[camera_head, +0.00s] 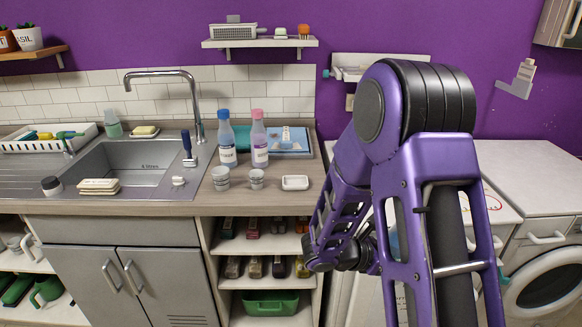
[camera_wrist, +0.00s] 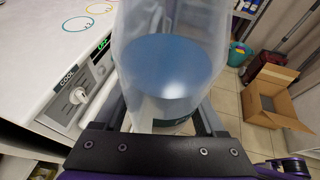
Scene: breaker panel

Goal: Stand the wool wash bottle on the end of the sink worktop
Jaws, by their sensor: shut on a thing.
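A translucent bottle with blue liquid (camera_wrist: 170,70) fills the middle of the wrist view. My gripper (camera_wrist: 162,118) is shut on it, with a finger on each side. Its label is mostly hidden, so I cannot read whether it is the wool wash. In the head view my purple arm hides the gripper and the held bottle. The sink worktop (camera_head: 272,200) ends just left of my arm. A blue-capped bottle (camera_head: 227,142) and a pink-capped bottle (camera_head: 260,142) stand on it.
Two cups (camera_head: 220,178) and a white dish (camera_head: 295,182) stand near the worktop's front edge. A blue tray (camera_head: 285,141) lies behind. In the wrist view, an appliance with a dial (camera_wrist: 85,92) is left of the bottle. An open cardboard box (camera_wrist: 275,105) is on the floor.

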